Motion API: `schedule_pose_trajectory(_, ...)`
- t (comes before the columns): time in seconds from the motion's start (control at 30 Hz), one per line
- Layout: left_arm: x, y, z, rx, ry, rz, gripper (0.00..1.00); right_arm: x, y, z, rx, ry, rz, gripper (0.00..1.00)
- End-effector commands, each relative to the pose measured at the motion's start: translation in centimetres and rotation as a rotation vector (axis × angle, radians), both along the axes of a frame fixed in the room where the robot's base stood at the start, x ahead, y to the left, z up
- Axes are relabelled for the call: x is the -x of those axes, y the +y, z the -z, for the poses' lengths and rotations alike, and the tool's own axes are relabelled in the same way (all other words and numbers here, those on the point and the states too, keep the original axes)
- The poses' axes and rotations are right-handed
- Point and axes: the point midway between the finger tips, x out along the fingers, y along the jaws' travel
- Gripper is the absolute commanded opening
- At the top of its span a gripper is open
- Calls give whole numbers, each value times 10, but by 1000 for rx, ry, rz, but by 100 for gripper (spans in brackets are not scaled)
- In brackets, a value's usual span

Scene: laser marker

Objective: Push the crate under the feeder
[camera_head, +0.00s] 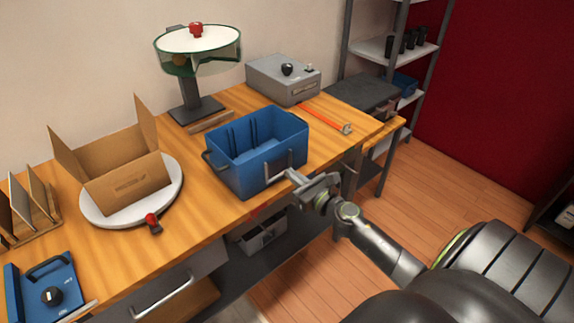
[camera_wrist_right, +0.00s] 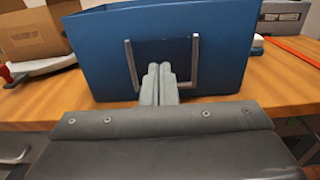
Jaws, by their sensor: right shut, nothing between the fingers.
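The blue crate (camera_head: 235,168) stands upright on the wooden bench, near its front edge, with a metal handle on its near side. The feeder (camera_head: 197,50), a round drum with a white top and red knob on a dark post, stands behind it and to the left. My right gripper (camera_head: 291,175) is shut and empty at the crate's near side, by the handle. In the right wrist view the closed fingers (camera_wrist_right: 159,80) point at the crate wall (camera_wrist_right: 225,40) between the handle's two bars; I cannot tell whether they touch it. My left gripper is out of view.
An open cardboard box (camera_head: 125,185) sits on a white turntable (camera_head: 172,196) left of the crate. A grey machine (camera_head: 284,80) and an orange tool (camera_head: 325,117) lie to the right. A low wooden strip (camera_head: 209,122) lies in front of the feeder's base.

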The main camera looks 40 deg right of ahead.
Motion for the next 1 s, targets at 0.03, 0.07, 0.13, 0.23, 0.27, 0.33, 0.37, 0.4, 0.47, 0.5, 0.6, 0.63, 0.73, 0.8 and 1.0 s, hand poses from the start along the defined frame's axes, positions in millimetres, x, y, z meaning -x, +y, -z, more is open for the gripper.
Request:
schedule_pose_trajectory(0.03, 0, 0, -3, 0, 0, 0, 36, -8, 1, -2, -2, -1, 1, 0)
schedule_pose_trajectory(0.07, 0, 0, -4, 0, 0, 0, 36, -11, 1, -2, -2, -1, 0, 0)
schedule_pose_trajectory(0.13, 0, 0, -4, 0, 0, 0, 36, -19, 1, -1, -1, -1, 0, 0)
schedule_pose_trajectory(0.23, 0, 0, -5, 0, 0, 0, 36, -25, 2, 0, -1, 0, 0, 0)
schedule_pose_trajectory(0.27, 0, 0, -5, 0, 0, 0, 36, -26, 2, 0, -2, 0, 0, 0)
schedule_pose_trajectory(0.33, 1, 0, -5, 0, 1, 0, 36, -28, 2, 0, -2, 0, 0, 0)
schedule_pose_trajectory(0.37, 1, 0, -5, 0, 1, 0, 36, -29, 2, 0, -2, 0, 0, 0)
schedule_pose_trajectory(0.4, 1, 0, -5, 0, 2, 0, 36, -29, 2, 0, -2, 0, 0, 0)
schedule_pose_trajectory(0.47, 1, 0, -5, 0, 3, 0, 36, -29, 2, 1, -2, 0, 0, 0)
schedule_pose_trajectory(0.5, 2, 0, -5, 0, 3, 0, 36, -29, 2, 1, -1, 0, 0, 0)
schedule_pose_trajectory(0.6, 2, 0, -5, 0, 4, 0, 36, -29, 2, 1, -1, 0, 0, 0)
schedule_pose_trajectory(0.63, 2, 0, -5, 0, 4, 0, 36, -29, 2, 1, -1, 0, 0, 0)
schedule_pose_trajectory(0.73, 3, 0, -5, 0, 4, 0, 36, -32, 2, 0, -1, 0, 0, 0)
schedule_pose_trajectory(0.8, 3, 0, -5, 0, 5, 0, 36, -40, 3, 0, -1, -2, 1, 0)
schedule_pose_trajectory(1.0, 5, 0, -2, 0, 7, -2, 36, -80, 6, 0, -2, -3, 0, 0)
